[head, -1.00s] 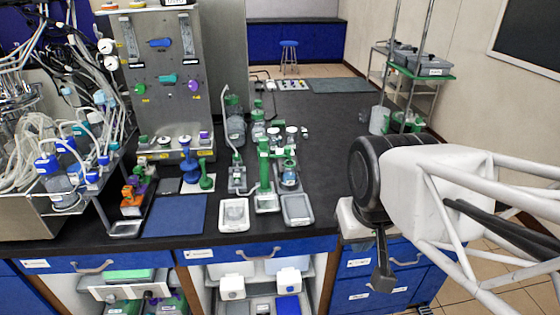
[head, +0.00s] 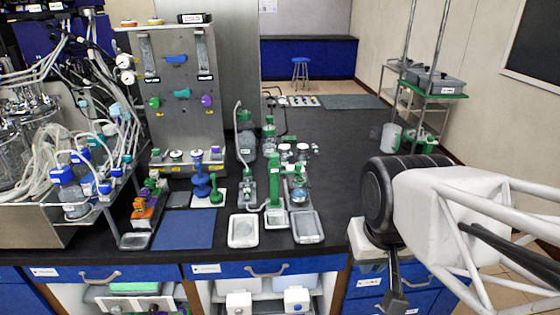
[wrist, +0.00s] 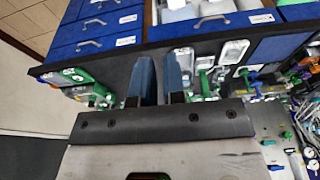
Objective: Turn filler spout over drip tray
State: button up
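A green upright post (head: 275,185), which may be the filler with its spout, stands near the bench's front edge. Its small base plate (head: 276,219) is below it. A white-rimmed tray (head: 243,231) lies left of it and a grey tray (head: 307,228) lies right; I cannot tell which is the drip tray. The spout itself is too small to make out. The white-rimmed tray also shows in the wrist view (wrist: 233,52). My gripper (head: 395,300) hangs down in front of the bench, right of the trays and apart from them. Its fingers (wrist: 160,80) are apart with nothing between them.
A blue mat (head: 186,229), a blue stand (head: 201,180) and orange-green parts (head: 145,208) lie left of the trays. A grey panel with coloured knobs (head: 179,100) stands behind. Bottles (head: 246,145) stand behind the post. The bench top right of the grey tray is clear.

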jog(key=o, duration=0.5)
jog(key=shift+w+r, duration=0.15)
jog(key=shift+w, duration=0.15)
jog(key=shift+c, duration=0.2)
jog(key=shift+o, duration=1.3)
jog(key=w+r, duration=0.3)
jog(key=w, duration=0.9)
jog(key=shift+w+a+r+g, duration=0.35)
jog(key=shift+w+g, duration=0.05)
jog(key=g, duration=0.2)
send_over(299, 164)
jog(key=f, duration=0.6)
jog(key=shift+s+f, duration=0.3)
jog(key=shift+s, duration=0.1)
jog(key=shift+w+f, duration=0.25)
jog(key=shift+w, duration=0.2)
jog(key=shift+f, duration=3.9)
